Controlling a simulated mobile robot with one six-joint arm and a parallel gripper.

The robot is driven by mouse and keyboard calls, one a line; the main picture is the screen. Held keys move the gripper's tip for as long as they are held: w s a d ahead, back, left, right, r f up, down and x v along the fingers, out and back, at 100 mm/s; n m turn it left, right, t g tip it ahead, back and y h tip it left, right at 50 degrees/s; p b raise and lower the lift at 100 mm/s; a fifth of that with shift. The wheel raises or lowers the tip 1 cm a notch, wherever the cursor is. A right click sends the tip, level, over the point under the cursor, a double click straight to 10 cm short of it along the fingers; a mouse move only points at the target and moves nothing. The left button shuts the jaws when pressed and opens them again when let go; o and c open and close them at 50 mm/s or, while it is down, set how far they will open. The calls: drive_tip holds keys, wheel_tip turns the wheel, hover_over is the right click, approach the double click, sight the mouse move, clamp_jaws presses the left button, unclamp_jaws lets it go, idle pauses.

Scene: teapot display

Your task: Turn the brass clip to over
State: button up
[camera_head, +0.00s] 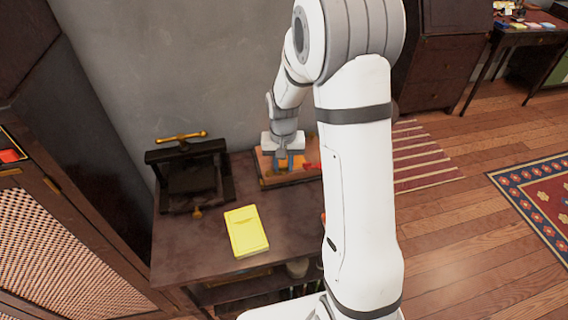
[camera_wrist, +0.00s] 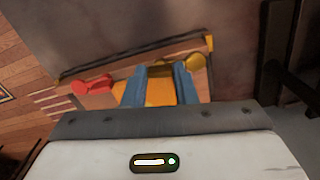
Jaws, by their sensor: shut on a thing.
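The brass clip (camera_wrist: 195,62) lies at the far edge of a wooden board (camera_wrist: 207,44), with its rounded yellow end to the right of my fingers. My gripper (camera_wrist: 160,74) reaches down over the board, and its two blue fingers are shut on the clip's darker middle part. A red clip (camera_wrist: 93,86) sits on the same board to the left, apart from my fingers. In the head view my gripper (camera_head: 290,161) is over the board (camera_head: 268,182) at the back of the table. My arm hides part of the board there, and I cannot make out the brass clip.
A dark press (camera_head: 189,178) with a brass handle stands on the left of the dark table (camera_head: 195,245). A yellow box (camera_head: 246,231) lies near the front. The wall is close behind. A cabinet with woven panels (camera_head: 60,235) stands at left.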

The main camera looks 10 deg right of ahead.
sight(283, 167)
drive_tip(key=m, duration=0.4)
drive_tip(key=shift+m+b, duration=0.3)
drive_tip(key=shift+b, duration=0.05)
drive_tip(key=m, duration=0.3)
drive_tip(key=shift+m, duration=0.3)
drive_tip(key=m+b, duration=0.1)
drive_tip(key=m, duration=0.2)
drive_tip(key=shift+m, duration=2.1)
drive_tip(key=o, duration=1)
wheel_tip(283, 167, up, 8)
drive_tip(key=shift+f, duration=0.1)
